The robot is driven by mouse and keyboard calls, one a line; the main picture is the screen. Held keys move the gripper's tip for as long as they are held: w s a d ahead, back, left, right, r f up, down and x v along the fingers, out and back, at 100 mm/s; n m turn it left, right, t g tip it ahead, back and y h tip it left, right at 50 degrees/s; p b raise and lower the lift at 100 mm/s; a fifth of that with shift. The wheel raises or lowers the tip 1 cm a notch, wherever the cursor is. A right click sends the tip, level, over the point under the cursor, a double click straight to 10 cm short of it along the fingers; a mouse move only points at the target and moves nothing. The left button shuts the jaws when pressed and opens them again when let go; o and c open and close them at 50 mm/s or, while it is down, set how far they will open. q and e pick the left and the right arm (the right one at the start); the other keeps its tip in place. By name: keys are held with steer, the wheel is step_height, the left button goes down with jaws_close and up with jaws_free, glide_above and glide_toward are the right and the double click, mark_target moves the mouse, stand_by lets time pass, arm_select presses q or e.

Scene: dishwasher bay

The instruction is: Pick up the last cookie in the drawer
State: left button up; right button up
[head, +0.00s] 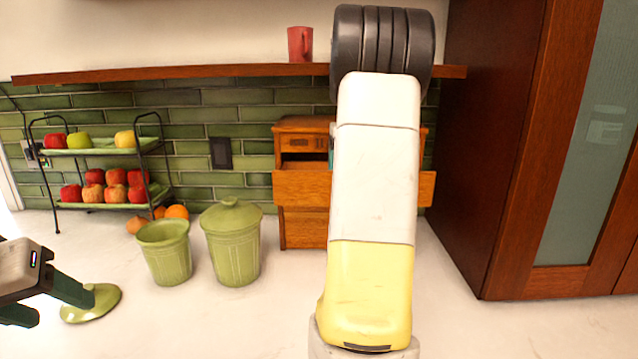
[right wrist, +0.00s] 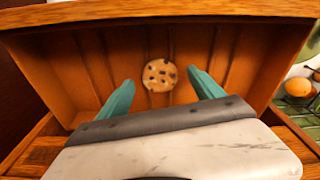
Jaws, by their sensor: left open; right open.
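A round chocolate chip cookie (right wrist: 159,75) lies alone inside the open wooden drawer (right wrist: 60,65) in the right wrist view. My right gripper (right wrist: 161,84) is open, its two teal fingers reaching into the drawer on either side of the cookie, apart from it. In the head view the pulled-out drawer (head: 301,188) belongs to a small wooden cabinet (head: 303,228). My left gripper (head: 62,308) is open at the left edge, beside a green lid (head: 103,303) on the counter.
A lidded green canister (head: 231,245) and an open green canister (head: 166,252) stand left of the cabinet. A two-tier fruit rack (head: 100,150) is behind them. A shelf (head: 200,72) with a red mug (head: 300,44) runs above. A tall cupboard (head: 500,150) stands right.

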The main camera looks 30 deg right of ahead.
steer(key=shift+f, duration=0.25)
steer(key=c, duration=0.8)
steer(key=shift+r, duration=0.2)
